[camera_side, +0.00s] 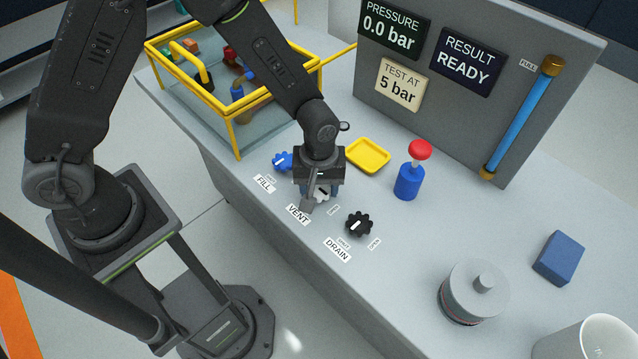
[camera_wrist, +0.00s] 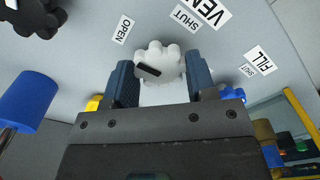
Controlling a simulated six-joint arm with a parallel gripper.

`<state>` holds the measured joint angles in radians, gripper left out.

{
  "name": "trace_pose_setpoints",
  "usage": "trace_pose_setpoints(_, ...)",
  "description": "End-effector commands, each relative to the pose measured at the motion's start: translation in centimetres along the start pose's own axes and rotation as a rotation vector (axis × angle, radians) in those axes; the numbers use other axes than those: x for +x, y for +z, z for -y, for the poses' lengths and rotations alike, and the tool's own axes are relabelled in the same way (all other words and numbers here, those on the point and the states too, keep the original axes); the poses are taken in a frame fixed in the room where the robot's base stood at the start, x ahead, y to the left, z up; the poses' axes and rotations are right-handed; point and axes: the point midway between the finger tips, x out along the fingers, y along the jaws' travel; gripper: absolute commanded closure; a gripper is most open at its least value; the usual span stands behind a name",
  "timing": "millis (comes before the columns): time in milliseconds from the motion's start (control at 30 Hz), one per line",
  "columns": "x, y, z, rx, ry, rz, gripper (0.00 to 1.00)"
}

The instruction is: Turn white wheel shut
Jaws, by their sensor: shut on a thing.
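The white wheel (camera_wrist: 166,55) is a lobed knob with a black pointer mark. It sits on the bench by the VENT label (camera_wrist: 208,8), with small OPEN (camera_wrist: 122,30) and SHUT (camera_wrist: 186,18) labels beside it. In the wrist view the black mark lies on the wheel's left part, slanting, not aimed at the SHUT label. My gripper (camera_wrist: 159,67) has one finger on each side of the wheel and is shut on it. In the side view my gripper (camera_side: 318,191) comes down over the wheel and hides most of it.
A blue wheel (camera_side: 283,161) at FILL and a black wheel (camera_side: 359,224) at DRAIN flank it closely. A yellow tray (camera_side: 368,155), a blue pump with a red knob (camera_side: 409,182) and a yellow-framed tank (camera_side: 236,137) stand behind. The panel reads 0.0 bar (camera_side: 390,38), READY.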

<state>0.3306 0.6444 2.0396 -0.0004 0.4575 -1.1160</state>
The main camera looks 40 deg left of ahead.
Motion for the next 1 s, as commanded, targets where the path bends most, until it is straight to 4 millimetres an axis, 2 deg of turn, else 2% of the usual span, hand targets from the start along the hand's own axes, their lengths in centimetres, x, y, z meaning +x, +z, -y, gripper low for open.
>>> trace_pose_setpoints(267, -0.03, 0.0, 0.0, 0.036, 0.0, 0.0, 0.72)
trace_pose_setpoints(467, -0.03, 0.01, 0.0, 0.139, 0.0, 0.0, 0.72)
trace_pose_setpoints(1000, -0.04, 0.03, 0.0, 0.632, 0.0, 0.0, 0.72)
